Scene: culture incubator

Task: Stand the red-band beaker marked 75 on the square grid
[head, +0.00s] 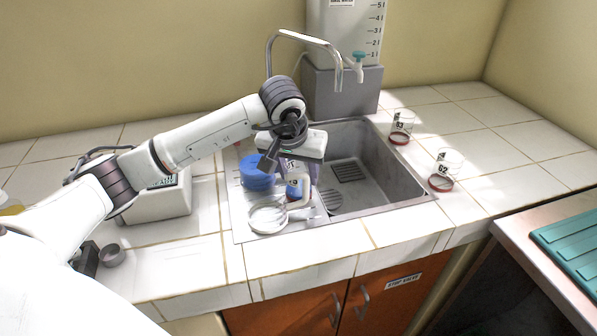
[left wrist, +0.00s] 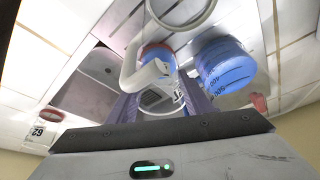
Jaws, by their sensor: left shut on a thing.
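My left gripper (head: 290,162) is over the left part of the sink unit. It is shut on a clear vessel with a white label (head: 292,182); the number cannot be read surely. The fingers hide much of it; blue and red show behind or through it. In the left wrist view the gripper (left wrist: 158,103) has the clear vessel between its purple fingers, beside a curved white bar (left wrist: 130,65). The square grid (head: 348,172) lies on the sink floor, right of the gripper. Two other red-band beakers, one marked 53 (head: 401,123) and one marked 62 (head: 445,168), stand on the right tiles. My right gripper is not seen.
The faucet (head: 305,38) arches behind, beside a grey tank (head: 343,92).

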